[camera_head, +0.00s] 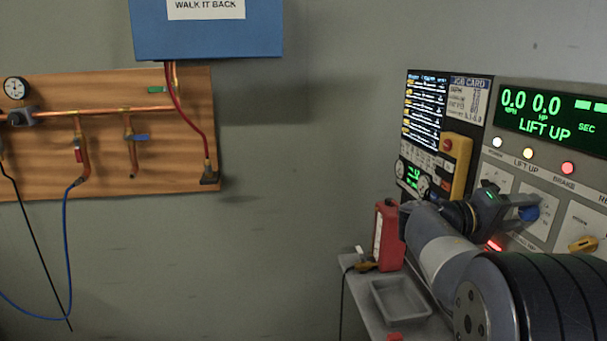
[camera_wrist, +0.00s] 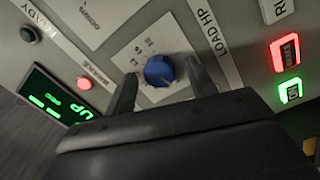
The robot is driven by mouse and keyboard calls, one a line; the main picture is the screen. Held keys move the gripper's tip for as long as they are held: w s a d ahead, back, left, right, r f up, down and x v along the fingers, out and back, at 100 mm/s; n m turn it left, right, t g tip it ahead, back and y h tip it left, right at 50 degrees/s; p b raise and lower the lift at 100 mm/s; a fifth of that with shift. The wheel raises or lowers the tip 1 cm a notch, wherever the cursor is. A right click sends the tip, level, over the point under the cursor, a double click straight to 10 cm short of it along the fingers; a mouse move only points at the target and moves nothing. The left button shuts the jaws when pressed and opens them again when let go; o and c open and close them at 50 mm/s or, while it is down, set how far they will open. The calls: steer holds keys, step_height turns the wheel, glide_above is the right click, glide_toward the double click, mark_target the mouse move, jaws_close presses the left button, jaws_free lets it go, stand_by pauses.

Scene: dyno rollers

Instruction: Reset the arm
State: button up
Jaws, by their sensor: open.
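My arm reaches in from the lower right of the head view, and my gripper (camera_head: 518,206) is at the control panel (camera_head: 482,158). A blue knob (camera_head: 530,213) on the panel is right at the fingertips. In the wrist view my gripper (camera_wrist: 161,92) is open, with one finger on each side of the blue knob (camera_wrist: 159,70). I cannot tell whether either finger touches it. The knob sits on a pale dial plate beside a "LOAD HP" label (camera_wrist: 213,30).
The green display (camera_head: 545,118) reads "LIFT UP". Lamps (camera_head: 528,153) and a yellow knob (camera_head: 583,244) are near the gripper. Pipes hang on a wooden board (camera_head: 190,120) at left. The middle is clear.

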steer(key=m, duration=0.4)
steer(key=shift+m, duration=0.4)
